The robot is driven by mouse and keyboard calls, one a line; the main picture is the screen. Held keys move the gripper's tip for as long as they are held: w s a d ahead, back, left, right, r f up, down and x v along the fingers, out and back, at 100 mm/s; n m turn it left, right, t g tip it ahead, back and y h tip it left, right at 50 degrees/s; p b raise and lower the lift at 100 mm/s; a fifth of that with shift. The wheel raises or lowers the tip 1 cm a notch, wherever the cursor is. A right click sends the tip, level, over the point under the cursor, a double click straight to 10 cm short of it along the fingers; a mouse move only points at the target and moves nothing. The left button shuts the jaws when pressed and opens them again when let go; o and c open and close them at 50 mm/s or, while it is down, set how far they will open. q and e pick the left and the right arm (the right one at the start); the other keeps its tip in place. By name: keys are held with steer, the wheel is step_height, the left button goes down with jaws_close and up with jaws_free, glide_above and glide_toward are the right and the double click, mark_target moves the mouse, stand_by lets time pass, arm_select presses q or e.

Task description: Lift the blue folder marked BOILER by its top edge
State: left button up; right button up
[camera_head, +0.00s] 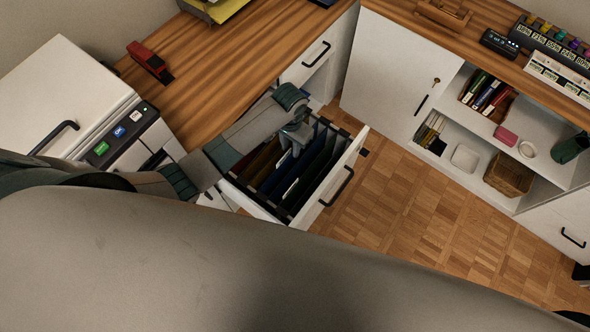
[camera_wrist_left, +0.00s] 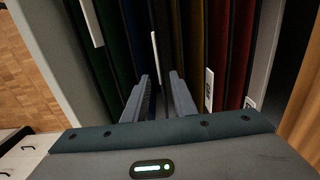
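Hanging folders stand in the open white drawer (camera_head: 325,189). In the left wrist view they run from green (camera_wrist_left: 112,45) through blue (camera_wrist_left: 168,35) to yellow and red (camera_wrist_left: 220,40). The blue folders also show in the head view (camera_head: 283,178); I cannot read BOILER on any tab. My left gripper (camera_head: 291,150) is over the drawer. In the left wrist view its fingers (camera_wrist_left: 161,82) are apart and point at the blue folders, with a white tab (camera_wrist_left: 155,58) just beyond the gap. Whether a folder edge lies between them is unclear. My right gripper is out of view.
The drawer front has a black handle (camera_head: 337,187). A white printer-like machine (camera_head: 70,90) stands left of the drawer. The wooden desk top (camera_head: 215,60) lies behind, with a red stapler (camera_head: 150,62). Open shelves (camera_head: 535,140) stand at the right.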

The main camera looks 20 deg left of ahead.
mark_target(289, 154)
arm_select(q)
steer(key=shift+f, duration=0.7)
steer(key=shift+f, duration=0.1)
steer(key=shift+s+a+f+p, duration=0.15)
steer(key=shift+f+p, duration=0.25)
steer(key=shift+f, duration=0.85)
steer(key=shift+s+f+p, duration=0.15)
steer(key=shift+f+p, duration=0.2)
steer(key=shift+f, duration=0.9)
jaws_close()
